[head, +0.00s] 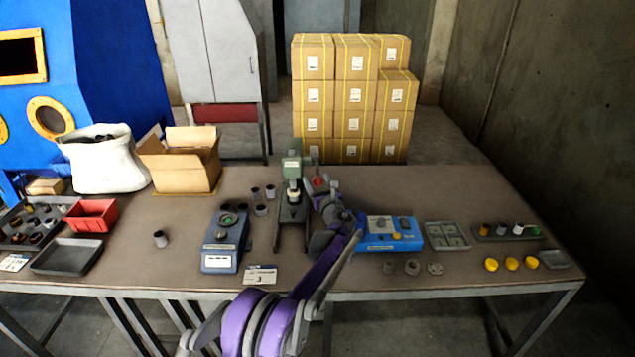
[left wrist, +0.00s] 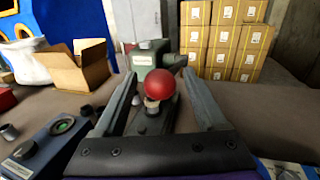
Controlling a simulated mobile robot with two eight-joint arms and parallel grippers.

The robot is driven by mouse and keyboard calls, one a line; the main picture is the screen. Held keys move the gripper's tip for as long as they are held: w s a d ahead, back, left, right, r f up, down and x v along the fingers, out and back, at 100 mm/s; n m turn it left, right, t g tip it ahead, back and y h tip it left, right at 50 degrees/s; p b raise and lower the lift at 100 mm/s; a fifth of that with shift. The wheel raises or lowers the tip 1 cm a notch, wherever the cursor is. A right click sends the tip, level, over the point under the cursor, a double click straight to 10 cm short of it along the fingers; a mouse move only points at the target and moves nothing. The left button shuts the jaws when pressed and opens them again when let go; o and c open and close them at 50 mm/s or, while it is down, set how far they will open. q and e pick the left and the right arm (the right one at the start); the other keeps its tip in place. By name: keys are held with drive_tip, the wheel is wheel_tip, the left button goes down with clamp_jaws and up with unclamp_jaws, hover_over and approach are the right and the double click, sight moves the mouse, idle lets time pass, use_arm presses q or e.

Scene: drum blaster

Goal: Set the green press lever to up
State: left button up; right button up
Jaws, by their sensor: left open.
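The green press (head: 291,168) stands at the middle of the table on a dark base. Its lever ends in a red ball knob (head: 319,182), just right of the press head and slightly lower. My left gripper (head: 322,192) is at this knob, its arm reaching up from the bottom. In the left wrist view the two fingers of my left gripper (left wrist: 160,78) are apart, and the red knob (left wrist: 153,53) shows between their tips. I cannot tell whether they touch it. The lever rod is mostly hidden. The green press head (left wrist: 152,58) is behind the knob. My right gripper is not visible.
A blue-grey device (head: 226,238) stands left of the press, and a bright blue box (head: 390,233) stands close to the right of my arm. Dark cups (head: 260,209) stand left of the press. An open carton (head: 182,172) is farther left. The back right table is clear.

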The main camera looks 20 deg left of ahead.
use_arm(q)
clamp_jaws()
idle(1.3)
